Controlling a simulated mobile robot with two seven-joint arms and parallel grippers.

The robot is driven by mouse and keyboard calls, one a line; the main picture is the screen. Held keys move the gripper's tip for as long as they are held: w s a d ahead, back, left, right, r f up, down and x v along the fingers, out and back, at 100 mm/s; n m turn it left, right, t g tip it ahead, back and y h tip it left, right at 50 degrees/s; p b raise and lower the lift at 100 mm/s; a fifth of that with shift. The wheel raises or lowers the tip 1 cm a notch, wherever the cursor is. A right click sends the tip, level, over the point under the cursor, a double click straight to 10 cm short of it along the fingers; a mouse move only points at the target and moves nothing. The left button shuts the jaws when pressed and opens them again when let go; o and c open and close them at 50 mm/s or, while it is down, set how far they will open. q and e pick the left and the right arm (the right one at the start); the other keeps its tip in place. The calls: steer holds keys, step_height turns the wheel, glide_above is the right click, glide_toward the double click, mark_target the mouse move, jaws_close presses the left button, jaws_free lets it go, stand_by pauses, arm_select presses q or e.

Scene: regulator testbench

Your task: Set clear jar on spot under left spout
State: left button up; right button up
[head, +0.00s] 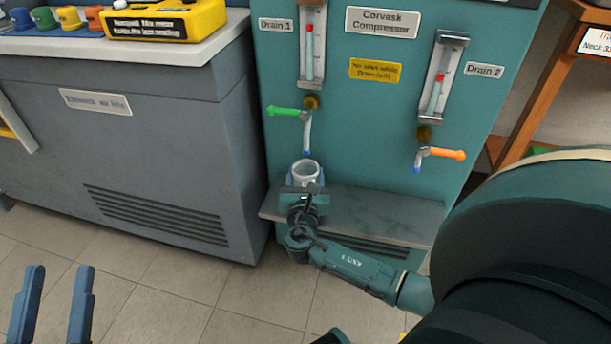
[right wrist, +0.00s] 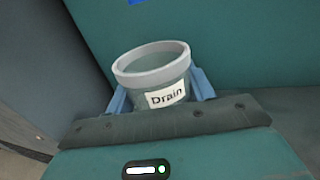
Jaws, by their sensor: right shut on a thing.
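The clear jar (head: 305,171) has a pale rim and is held by my right gripper (head: 304,180), just below the left spout (head: 306,138) at Drain 1. In the right wrist view the jar (right wrist: 153,75) shows a "Drain" label, with a blue finger of my right gripper (right wrist: 160,92) on each side. The jar is roughly upright there. Its base is hidden by the gripper body, so I cannot tell whether it touches the shelf (head: 380,215). My left gripper (head: 57,290) is open and empty at the lower left, over the floor.
The teal compressor has a green-handled valve (head: 284,111) at left and an orange-handled valve (head: 446,154) at right. A grey cabinet (head: 150,160) stands at left with a yellow device (head: 165,20) on top. A wooden shelf unit (head: 540,80) stands at right. The shelf right of the jar is clear.

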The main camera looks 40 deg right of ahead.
steer(key=shift+f, duration=0.15)
steer(key=o, duration=1.1)
